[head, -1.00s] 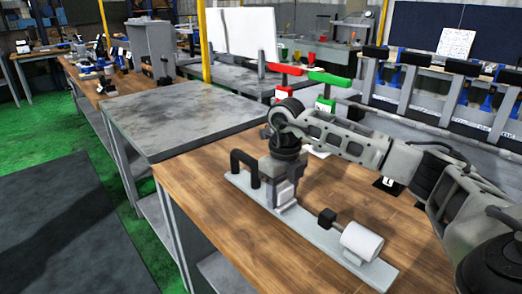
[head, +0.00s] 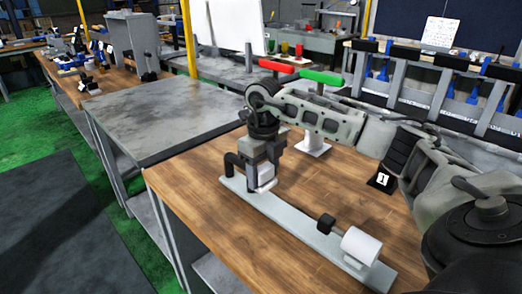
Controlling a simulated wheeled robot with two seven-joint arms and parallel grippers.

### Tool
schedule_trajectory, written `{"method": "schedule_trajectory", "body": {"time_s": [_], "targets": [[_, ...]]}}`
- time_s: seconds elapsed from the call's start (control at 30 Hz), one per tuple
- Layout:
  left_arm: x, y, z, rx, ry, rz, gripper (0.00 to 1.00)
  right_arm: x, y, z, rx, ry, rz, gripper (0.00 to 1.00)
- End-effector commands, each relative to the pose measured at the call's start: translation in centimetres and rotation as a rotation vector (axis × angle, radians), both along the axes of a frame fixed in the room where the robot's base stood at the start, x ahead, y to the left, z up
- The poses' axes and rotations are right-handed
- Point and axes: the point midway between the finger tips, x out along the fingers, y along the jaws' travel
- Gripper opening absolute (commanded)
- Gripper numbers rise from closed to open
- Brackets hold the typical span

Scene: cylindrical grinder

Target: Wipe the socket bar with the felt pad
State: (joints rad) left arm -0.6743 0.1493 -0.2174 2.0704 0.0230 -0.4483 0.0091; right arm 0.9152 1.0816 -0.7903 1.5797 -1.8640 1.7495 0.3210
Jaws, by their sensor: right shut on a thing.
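A long light grey bar (head: 296,219), which looks like the socket bar, lies along the wooden table. A black bent handle (head: 230,166) stands at its far left end, partly hidden by my gripper. A white cylinder (head: 361,246) and a small black block (head: 326,223) sit towards its near right end. My right gripper (head: 264,177) points down over the far left part of the bar, close beside the handle. It is shut on a small white block (head: 266,174), apparently the felt pad, at or just above the bar; contact cannot be told. My left gripper is out of view.
A white stand (head: 313,144) and a small black plate with a white label (head: 382,180) are behind the bar on the wooden table (head: 200,194). A grey-topped bench (head: 160,115) adjoins the left. Red (head: 276,66) and green (head: 322,77) bars stand behind my arm.

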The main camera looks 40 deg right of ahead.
Motion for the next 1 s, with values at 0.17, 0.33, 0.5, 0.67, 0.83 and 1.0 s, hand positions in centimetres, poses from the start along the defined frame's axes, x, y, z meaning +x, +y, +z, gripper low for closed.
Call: {"method": "schedule_trajectory", "body": {"time_s": [0.17,0.33,0.5,0.67,0.83,1.0], "targets": [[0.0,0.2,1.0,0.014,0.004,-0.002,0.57,-0.1,-0.2,2.1,-0.001,-0.002,-0.004,0.33],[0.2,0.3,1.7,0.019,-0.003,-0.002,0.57,-0.3,-0.3,3.6,-0.001,-0.001,-0.007,0.33],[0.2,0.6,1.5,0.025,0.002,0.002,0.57,-0.3,-0.4,4.1,-0.001,0.000,-0.008,0.33],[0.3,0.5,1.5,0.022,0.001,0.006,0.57,-0.3,-0.4,4.0,0.000,-0.001,-0.008,0.33],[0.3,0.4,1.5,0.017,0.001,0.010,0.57,-0.3,-0.4,4.0,0.000,-0.001,-0.008,0.33],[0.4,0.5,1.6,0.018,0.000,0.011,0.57,-0.3,-0.4,4.0,-0.001,-0.001,-0.009,0.33]]}}
